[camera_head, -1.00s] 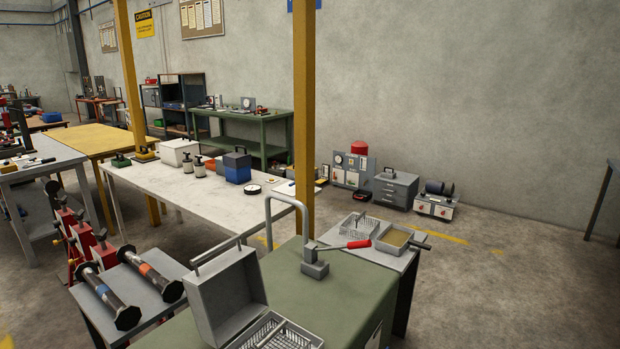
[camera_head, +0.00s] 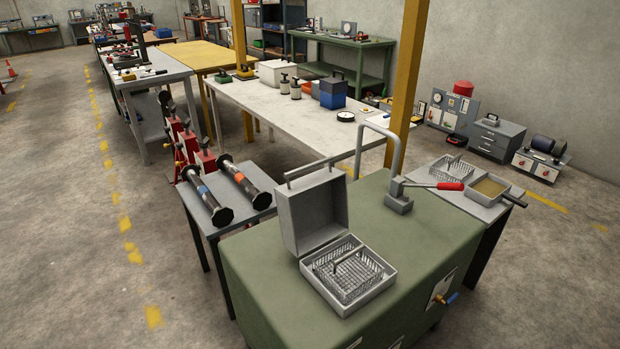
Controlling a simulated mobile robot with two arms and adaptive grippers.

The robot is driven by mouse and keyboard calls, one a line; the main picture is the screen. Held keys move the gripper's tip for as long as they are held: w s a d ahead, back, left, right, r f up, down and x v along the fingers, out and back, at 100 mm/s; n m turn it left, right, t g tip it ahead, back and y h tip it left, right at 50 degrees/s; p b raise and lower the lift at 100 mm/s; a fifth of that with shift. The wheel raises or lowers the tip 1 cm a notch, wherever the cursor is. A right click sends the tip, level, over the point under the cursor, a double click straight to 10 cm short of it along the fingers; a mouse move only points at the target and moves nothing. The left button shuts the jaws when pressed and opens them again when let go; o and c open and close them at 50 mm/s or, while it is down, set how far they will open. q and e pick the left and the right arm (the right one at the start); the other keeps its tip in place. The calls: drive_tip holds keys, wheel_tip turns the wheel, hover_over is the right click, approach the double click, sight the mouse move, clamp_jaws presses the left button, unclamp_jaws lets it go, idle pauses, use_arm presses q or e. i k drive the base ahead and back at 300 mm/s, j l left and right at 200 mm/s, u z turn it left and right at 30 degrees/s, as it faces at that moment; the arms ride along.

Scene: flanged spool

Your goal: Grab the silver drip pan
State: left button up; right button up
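A shallow silver-grey pan (camera_head: 472,199) with a tan inside sits on the small side table at the right, and looks like the drip pan. A dark handle or bar crosses its right corner; I cannot tell if it belongs to the pan. A wire basket (camera_head: 453,170) stands just left of it. Neither of my grippers is in view.
A green cabinet (camera_head: 270,283) fills the front, with an open grey lidded box (camera_head: 346,309) holding a wire basket, and a red-handled lever tool (camera_head: 400,204). Two dark flanged spools (camera_head: 244,181) lie on a stand at left. Open floor lies on both sides.

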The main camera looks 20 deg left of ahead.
sight(487, 189)
drive_tip(key=i+l+z, duration=0.25)
drive_tip(key=l+z, duration=0.2)
drive_tip(key=i+l+z, duration=0.6)
drive_tip(key=z, duration=0.25)
drive_tip(key=i+u, duration=0.1)
drive_tip(key=i, duration=1.75)
drive_tip(key=i+u, duration=0.15)
drive_tip(key=i, duration=0.45)
drive_tip(key=i+l+u, duration=0.1)
drive_tip(key=i, duration=0.55)
drive_tip(key=i+l+u, duration=0.15)
drive_tip(key=i, duration=0.45)
drive_tip(key=i+j+u, duration=0.15)
drive_tip(key=i+u, duration=0.7)
drive_tip(key=i+l+u, duration=0.2)
drive_tip(key=i+u, duration=0.2)
drive_tip(key=i, duration=0.2)
drive_tip(key=i+l+u, duration=0.4)
drive_tip(key=i+j+u, duration=0.15)
drive_tip(key=i+u, duration=0.55)
drive_tip(key=i, duration=0.25)
drive_tip(key=i+j+z, duration=0.1)
drive_tip(key=i+z, duration=0.15)
drive_tip(key=z, duration=0.15)
drive_tip(key=i+j+z, duration=0.15)
drive_tip(key=z, duration=0.25)
drive_tip(key=i, duration=0.05)
